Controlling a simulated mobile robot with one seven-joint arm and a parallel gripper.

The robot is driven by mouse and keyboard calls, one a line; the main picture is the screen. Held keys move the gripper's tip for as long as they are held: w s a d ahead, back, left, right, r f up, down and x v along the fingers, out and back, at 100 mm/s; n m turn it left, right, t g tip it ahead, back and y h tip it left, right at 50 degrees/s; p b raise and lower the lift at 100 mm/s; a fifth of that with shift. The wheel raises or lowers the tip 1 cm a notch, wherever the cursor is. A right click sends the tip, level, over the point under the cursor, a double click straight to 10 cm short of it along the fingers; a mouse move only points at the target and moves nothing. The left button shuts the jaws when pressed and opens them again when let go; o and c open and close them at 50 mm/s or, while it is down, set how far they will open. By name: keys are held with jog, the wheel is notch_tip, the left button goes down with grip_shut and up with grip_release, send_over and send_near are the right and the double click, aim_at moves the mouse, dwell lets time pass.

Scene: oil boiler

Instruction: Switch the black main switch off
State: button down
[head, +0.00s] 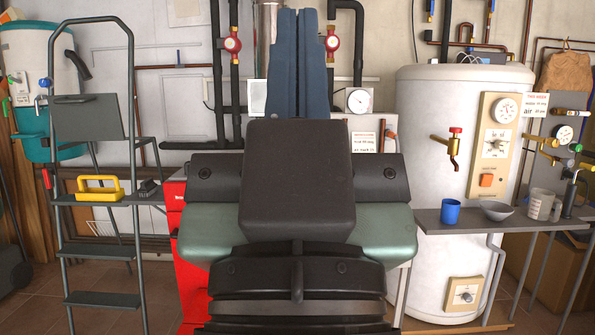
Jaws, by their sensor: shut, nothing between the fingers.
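I cannot make out a black main switch in the head view. My dark arm covers the middle of the picture and hides most of the red cabinet (190,240) behind it. My gripper (299,18) shows as two blue-grey fingers pointing up beyond the dark block of my arm. The fingers are together and hold nothing. A beige control panel (510,165) on the white tank at right carries a gauge, a knob and an orange switch (486,181).
A step ladder (137,90) with a yellow-handled item (98,188) stands at left. A grey shelf (450,226) with a blue cup (450,211), a bowl (497,210) and a mug (539,204) juts out at right. Pipes with red pumps (232,44) run behind my gripper.

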notch_tip(320, 180, up, 25)
jog(key=p, duration=2.2)
